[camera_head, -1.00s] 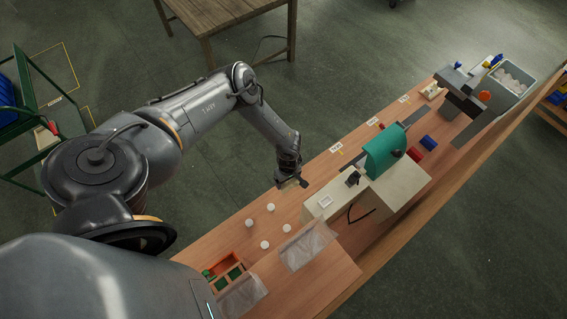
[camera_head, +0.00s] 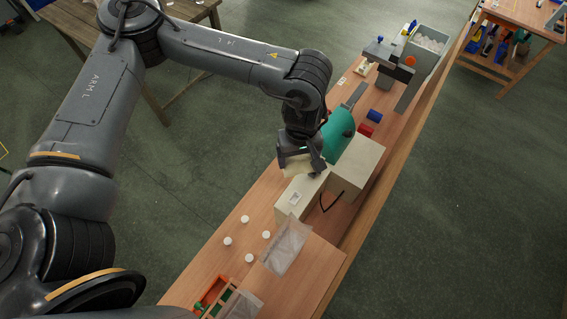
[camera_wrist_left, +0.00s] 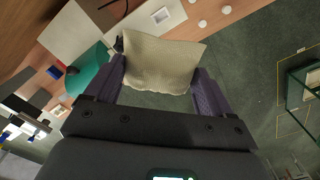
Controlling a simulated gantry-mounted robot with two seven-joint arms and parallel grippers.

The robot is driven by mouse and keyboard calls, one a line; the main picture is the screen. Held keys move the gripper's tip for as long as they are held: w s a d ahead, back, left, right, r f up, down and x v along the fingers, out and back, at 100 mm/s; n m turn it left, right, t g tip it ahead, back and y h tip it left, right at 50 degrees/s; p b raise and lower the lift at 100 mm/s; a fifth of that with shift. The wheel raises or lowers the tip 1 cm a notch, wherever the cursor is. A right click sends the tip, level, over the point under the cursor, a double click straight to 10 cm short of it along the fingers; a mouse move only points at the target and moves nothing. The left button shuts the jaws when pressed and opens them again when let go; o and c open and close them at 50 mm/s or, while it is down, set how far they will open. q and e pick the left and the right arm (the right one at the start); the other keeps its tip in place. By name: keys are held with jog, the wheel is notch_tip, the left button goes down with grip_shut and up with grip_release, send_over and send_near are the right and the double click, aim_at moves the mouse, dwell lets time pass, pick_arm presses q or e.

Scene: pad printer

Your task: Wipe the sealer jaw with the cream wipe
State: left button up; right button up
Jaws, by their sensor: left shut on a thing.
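My left gripper (camera_head: 302,165) is shut on the cream wipe (camera_head: 295,168), a thin ribbed cloth. In the left wrist view the wipe (camera_wrist_left: 160,65) spreads between the two dark fingers (camera_wrist_left: 157,82). It hangs over the near end of a cream machine (camera_head: 358,164) with a green rounded cover (camera_head: 338,135); whether it touches the machine I cannot tell. The green cover also shows in the left wrist view (camera_wrist_left: 88,72). The arm and wipe hide part of the machine, and I cannot clearly make out the sealer jaw. My right gripper is not in view.
Several white discs (camera_head: 245,219) and clear bags (camera_head: 287,246) lie on the near bench (camera_head: 205,257), beside an orange tray (camera_head: 211,293). A grey bin (camera_head: 426,47) stands at the far end.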

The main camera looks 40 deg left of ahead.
aim_at(308, 160)
pick_arm(q)
jog(key=shift+m, duration=0.6)
jog(key=r, duration=0.2)
jog(key=d+r, duration=0.1)
jog(key=r, duration=0.1)
jog(key=w+d+r, duration=0.1)
jog(key=r, duration=0.1)
jog(key=shift+d, duration=0.25)
